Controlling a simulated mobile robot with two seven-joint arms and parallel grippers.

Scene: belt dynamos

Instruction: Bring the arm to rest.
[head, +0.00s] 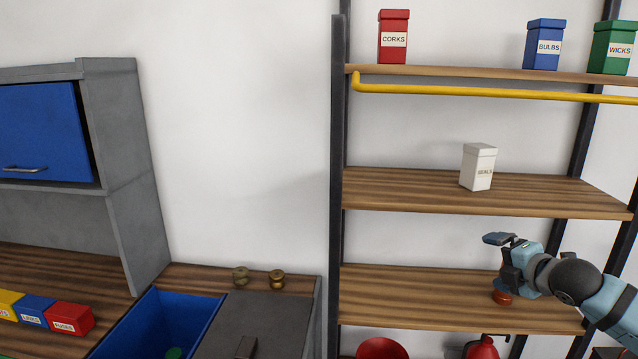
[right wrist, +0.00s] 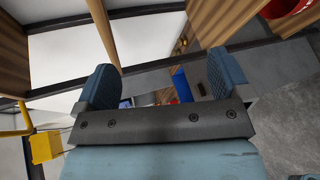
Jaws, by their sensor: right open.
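My right gripper (head: 497,240) is in front of the shelf rack at the lower right of the head view, near the lower wooden shelf. In the right wrist view my right gripper (right wrist: 165,85) has its two blue fingers wide apart, with nothing between them. A small orange-red object (head: 502,297) shows just below the gripper by the lower shelf, partly hidden by it. My left gripper is in neither view.
The rack's lower shelf (head: 430,300) and middle shelf (head: 400,190) are near the arm. A white SEALS box (head: 478,167) stands on the middle shelf. A yellow rail (head: 450,90) runs under the top shelf. A blue bin (head: 170,315) is set in the left bench.

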